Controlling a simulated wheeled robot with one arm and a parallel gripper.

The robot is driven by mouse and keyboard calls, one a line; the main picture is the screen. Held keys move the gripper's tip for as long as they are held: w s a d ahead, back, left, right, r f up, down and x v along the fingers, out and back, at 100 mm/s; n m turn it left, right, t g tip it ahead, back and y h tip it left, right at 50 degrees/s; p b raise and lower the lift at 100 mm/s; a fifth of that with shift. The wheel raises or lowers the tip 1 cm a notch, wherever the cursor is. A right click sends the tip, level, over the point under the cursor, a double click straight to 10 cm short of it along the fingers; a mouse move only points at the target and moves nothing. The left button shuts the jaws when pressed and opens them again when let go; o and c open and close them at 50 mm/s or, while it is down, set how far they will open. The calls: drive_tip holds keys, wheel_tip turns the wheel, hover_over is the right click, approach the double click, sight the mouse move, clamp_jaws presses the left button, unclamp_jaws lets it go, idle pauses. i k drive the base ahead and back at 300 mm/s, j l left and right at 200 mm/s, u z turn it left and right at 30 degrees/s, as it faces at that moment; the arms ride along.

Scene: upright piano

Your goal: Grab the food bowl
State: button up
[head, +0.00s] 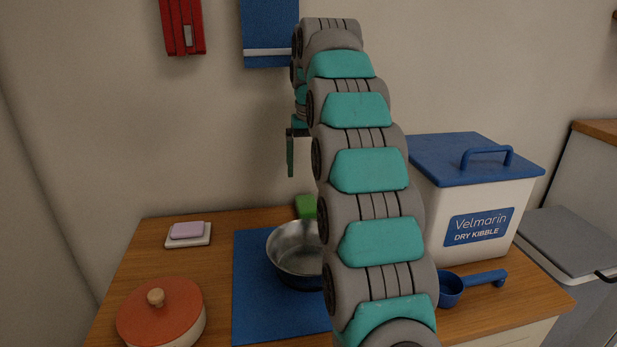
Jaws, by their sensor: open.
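The food bowl (284,262) is a round metal bowl, shiny inside with a dark blue lower outside. It sits upright on a blue mat (262,316) on the wooden counter. My arm hides its right side. My gripper (298,160) is above and behind the bowl, apart from it, near the wall. One dark green finger hangs down at the left of the arm; the rest of the gripper is mostly hidden behind my arm. The gripper is open, and I see nothing held in it.
A bright green item (306,207) shows behind the bowl, partly hidden. An orange-lidded pot (160,315) stands front left, a soap dish (189,241) back left. A kibble bin (465,205) and blue scoop (470,285) are right.

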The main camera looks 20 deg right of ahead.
sight(295, 248)
drive_tip(key=k+l+u, duration=0.4)
drive_tip(key=k+u, duration=0.35)
drive_tip(key=i+l, duration=0.05)
